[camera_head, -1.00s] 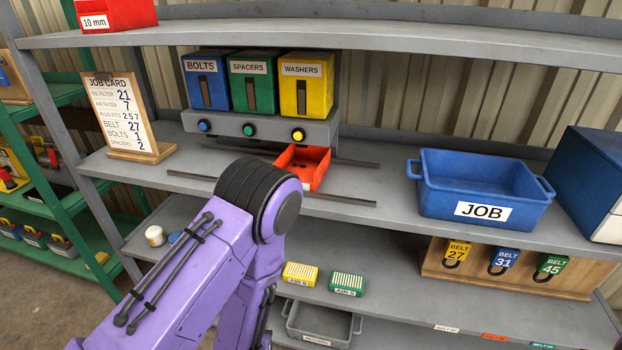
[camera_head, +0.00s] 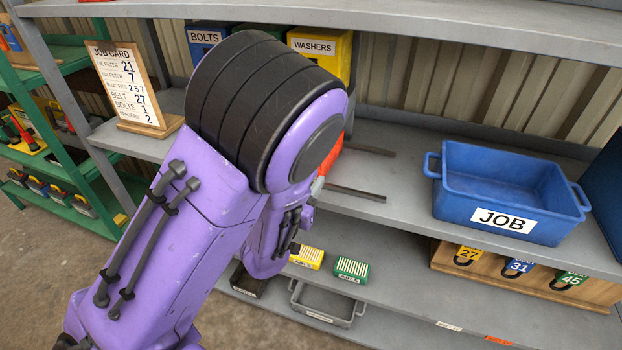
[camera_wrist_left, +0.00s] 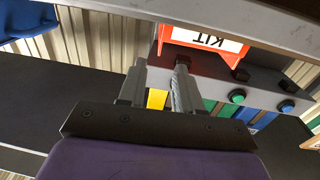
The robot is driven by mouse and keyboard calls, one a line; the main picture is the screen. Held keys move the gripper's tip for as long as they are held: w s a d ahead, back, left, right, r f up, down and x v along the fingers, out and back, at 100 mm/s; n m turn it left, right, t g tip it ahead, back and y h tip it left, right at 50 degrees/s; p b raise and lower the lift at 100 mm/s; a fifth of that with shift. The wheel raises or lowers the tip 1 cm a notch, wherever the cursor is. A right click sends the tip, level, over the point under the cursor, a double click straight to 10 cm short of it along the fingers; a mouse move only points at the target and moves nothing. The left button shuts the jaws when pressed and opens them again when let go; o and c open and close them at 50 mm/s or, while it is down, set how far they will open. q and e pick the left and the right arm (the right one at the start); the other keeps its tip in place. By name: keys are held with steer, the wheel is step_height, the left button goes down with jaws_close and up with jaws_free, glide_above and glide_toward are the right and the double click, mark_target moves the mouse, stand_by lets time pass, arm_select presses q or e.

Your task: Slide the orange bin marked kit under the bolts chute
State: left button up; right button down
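The orange-red kit bin (camera_wrist_left: 212,42) shows in the left wrist view, upside down, with its KIT label. In the head view only a sliver of the bin (camera_head: 332,156) shows beside my arm, below the yellow washers chute (camera_head: 322,58). The blue bolts chute (camera_head: 203,42) is at the left end of the dispenser, mostly hidden by my arm. My left gripper (camera_wrist_left: 160,66) has its fingers apart, with background visible between them. One fingertip overlaps the bin's edge in the picture; contact cannot be told. My right gripper is in neither view.
Dark rails (camera_head: 356,191) lie on the shelf. A blue JOB tub (camera_head: 500,190) stands to the right, and the job card (camera_head: 125,85) to the left. Green (camera_wrist_left: 237,97) and blue (camera_wrist_left: 287,107) buttons show on the dispenser. An upper shelf (camera_head: 400,32) runs above.

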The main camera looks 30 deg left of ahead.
arm_select(q)
steer(key=w+p, duration=0.1)
steer(key=w, duration=0.2)
steer(key=w+a+p, duration=0.1)
steer(key=w, duration=0.2)
steer(key=w+p, duration=0.1)
steer(key=w, duration=0.2)
steer(key=shift+w+a+r, duration=0.1)
steer(key=shift+a, duration=0.1)
steer(key=shift+w+a, duration=0.1)
steer(key=shift+w, duration=0.5)
jaws_close()
